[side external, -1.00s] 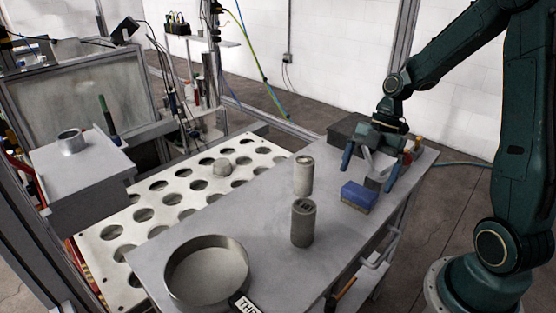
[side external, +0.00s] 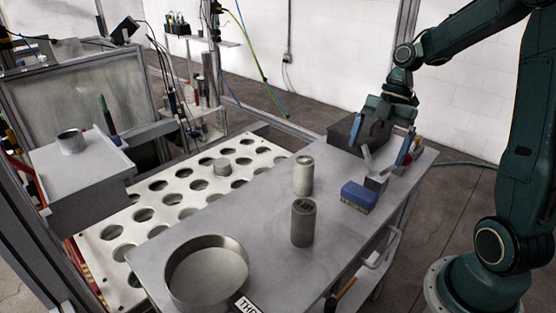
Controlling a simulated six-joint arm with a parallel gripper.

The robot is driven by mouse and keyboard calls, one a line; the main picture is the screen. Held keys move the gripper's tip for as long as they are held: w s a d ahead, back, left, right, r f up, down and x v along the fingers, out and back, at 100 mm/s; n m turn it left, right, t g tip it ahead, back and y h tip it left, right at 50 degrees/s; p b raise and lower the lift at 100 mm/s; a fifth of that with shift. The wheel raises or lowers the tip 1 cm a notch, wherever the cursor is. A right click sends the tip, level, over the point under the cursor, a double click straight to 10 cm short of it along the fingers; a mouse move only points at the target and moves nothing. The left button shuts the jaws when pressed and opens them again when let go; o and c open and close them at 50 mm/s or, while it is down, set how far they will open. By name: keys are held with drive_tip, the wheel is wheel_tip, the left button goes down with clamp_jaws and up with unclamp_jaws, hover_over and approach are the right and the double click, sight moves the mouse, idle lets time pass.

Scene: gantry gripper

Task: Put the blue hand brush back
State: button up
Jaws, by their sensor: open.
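The blue hand brush (side external: 358,197) appears as a blue block with a paler underside. It lies on the grey table near its right edge, beside a small grey block (side external: 376,183). My gripper (side external: 377,154) is open above the far right end of the table, behind and above the brush and apart from it. Its two blue fingers are spread wide with nothing held between them. A pale angled metal piece (side external: 368,160) shows between the fingers; I cannot tell whether it stands on the table.
A dark box (side external: 345,132) stands at the table's far end, partly behind my gripper. Two grey cylinders (side external: 303,222) (side external: 303,176) stand left of the brush. A round pan (side external: 206,270) sits at the near end. A perforated plate (side external: 160,205) lies left of the table (side external: 265,225).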

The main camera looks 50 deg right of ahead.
drive_tip(key=s+a+r+m+t+h, duration=0.2)
drive_tip(key=s+a+r+m, duration=0.2)
drive_tip(key=m, duration=0.5)
drive_tip(key=s+a+r+m+t+h, duration=0.2)
drive_tip(key=s+a+r+m+t, duration=0.1)
drive_tip(key=s+a+m, duration=0.5)
drive_tip(key=shift+a+r+m+t, duration=0.3)
drive_tip(key=shift+r+m, duration=0.2)
drive_tip(key=shift+r, duration=0.4)
